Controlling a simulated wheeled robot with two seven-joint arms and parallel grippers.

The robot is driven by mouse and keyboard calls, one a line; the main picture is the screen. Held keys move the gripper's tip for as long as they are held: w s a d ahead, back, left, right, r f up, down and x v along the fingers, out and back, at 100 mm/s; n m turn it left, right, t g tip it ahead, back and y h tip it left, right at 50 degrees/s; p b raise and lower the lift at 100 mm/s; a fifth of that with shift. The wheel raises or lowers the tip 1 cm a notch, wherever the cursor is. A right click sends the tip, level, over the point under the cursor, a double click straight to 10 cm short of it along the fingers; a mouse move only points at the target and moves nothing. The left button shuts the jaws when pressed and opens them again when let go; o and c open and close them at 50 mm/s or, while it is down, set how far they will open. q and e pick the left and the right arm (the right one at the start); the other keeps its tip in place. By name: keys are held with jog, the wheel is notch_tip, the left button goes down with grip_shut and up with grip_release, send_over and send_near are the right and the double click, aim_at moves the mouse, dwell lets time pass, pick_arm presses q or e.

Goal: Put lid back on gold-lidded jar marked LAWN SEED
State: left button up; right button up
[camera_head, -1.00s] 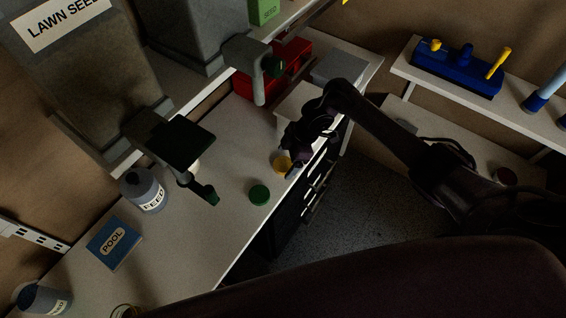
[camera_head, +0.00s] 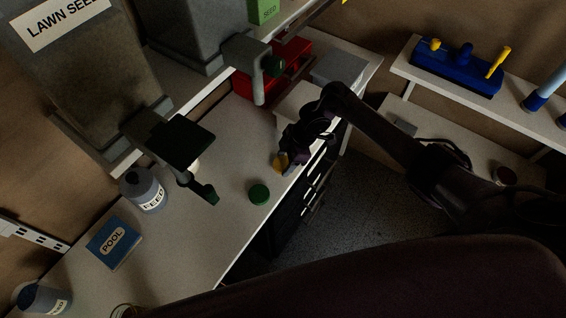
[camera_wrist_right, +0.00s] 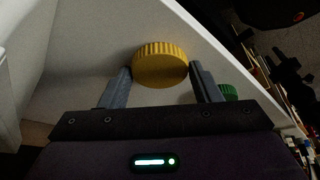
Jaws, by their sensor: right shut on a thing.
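A gold, ribbed lid (camera_head: 281,161) is held by my right gripper (camera_head: 286,156), at the right edge of the bench. In the right wrist view, the lid (camera_wrist_right: 161,64) sits between the two fingers of the gripper (camera_wrist_right: 160,82), which is shut on it. I cannot tell whether the lid still touches the bench. A grey jar labelled FEED (camera_head: 146,190) and another labelled jar (camera_head: 45,299) stand at the left of the bench; the second label is only partly readable. A round rim (camera_head: 123,311) is cut off at the bottom edge. My left gripper is not in view.
A green lid (camera_head: 259,194) lies on the bench (camera_head: 232,160) near the gold one. A large LAWN SEED hopper (camera_head: 75,75) with a dark spout overhangs the back left. A blue POOL box (camera_head: 113,243) lies at left. Red bins (camera_head: 287,65) stand at the back.

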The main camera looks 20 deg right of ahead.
notch_tip(320, 180, up, 9)
notch_tip(320, 180, up, 11)
jog(key=p, duration=0.3)
send_over(285, 163)
dwell(0.5)
